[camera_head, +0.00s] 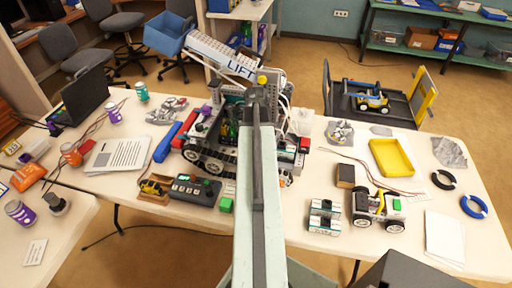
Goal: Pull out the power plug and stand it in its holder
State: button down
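I cannot pick out the power plug with certainty. A dark grey box (193,188) with buttons and small lights lies on the long table, left of my arm. A small wooden tray (147,197) holding a yellow and black piece (151,187) sits just left of that box. I cannot tell whether either is the plug's socket or holder. My arm reaches forward up the middle of the view. My gripper (258,92) seems to be at its far end, in front of the large robot model. Its fingers are too small and dark to read.
A large tracked robot model (215,145) with a "LIFT" arm stands mid-table. A small wheeled car (378,208), a yellow tray (392,157) and tape rings (473,206) are right.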

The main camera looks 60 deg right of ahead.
jog(key=shift+f+b, duration=0.45)
jog(key=shift+f, duration=0.1)
dwell(0.6)
jog(key=c, duration=1)
grip_release()
jog(key=shift+r, duration=0.1)
notch_tip(320, 180, up, 7)
jog(key=p, duration=0.7)
